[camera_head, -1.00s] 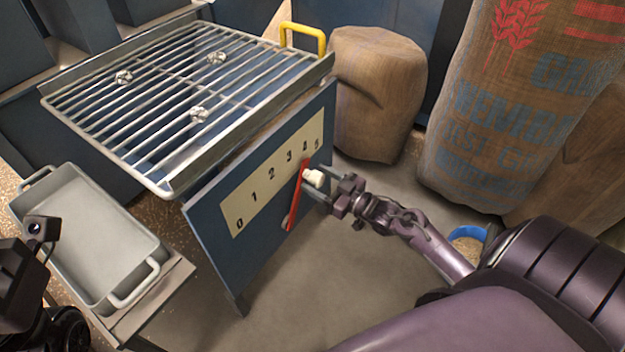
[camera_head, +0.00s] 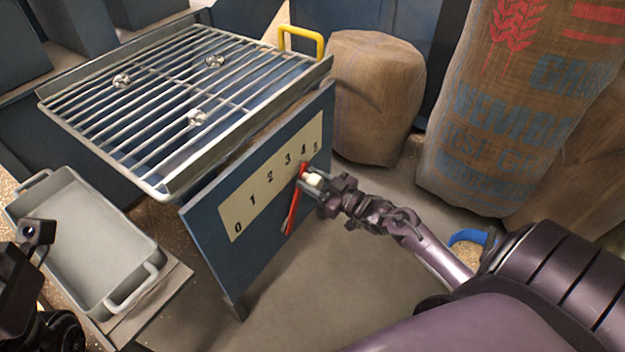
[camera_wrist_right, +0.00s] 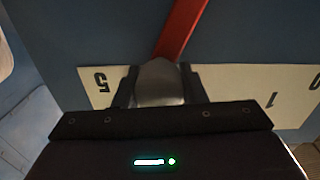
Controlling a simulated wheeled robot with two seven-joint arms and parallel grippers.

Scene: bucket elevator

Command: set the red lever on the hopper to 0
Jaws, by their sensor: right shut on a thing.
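The red lever (camera_head: 293,208) is on the blue side panel of the hopper (camera_head: 250,235), beside a cream scale (camera_head: 270,178) marked 0 to 5. The lever's tip points up near the 4. My right gripper (camera_head: 312,181) is shut on the lever's white knob (camera_head: 313,179). In the right wrist view, the knob (camera_wrist_right: 160,84) sits between the fingers and the red arm of the lever (camera_wrist_right: 182,28) runs up from it; the fingers hide the middle digits.
A wire grate (camera_head: 180,90) with several small clear lumps lies on top, with a yellow handle (camera_head: 303,38) behind. A grey tray (camera_head: 85,235) stands at the left. Sacks (camera_head: 375,100) stand behind and right. The floor in front of the panel is clear.

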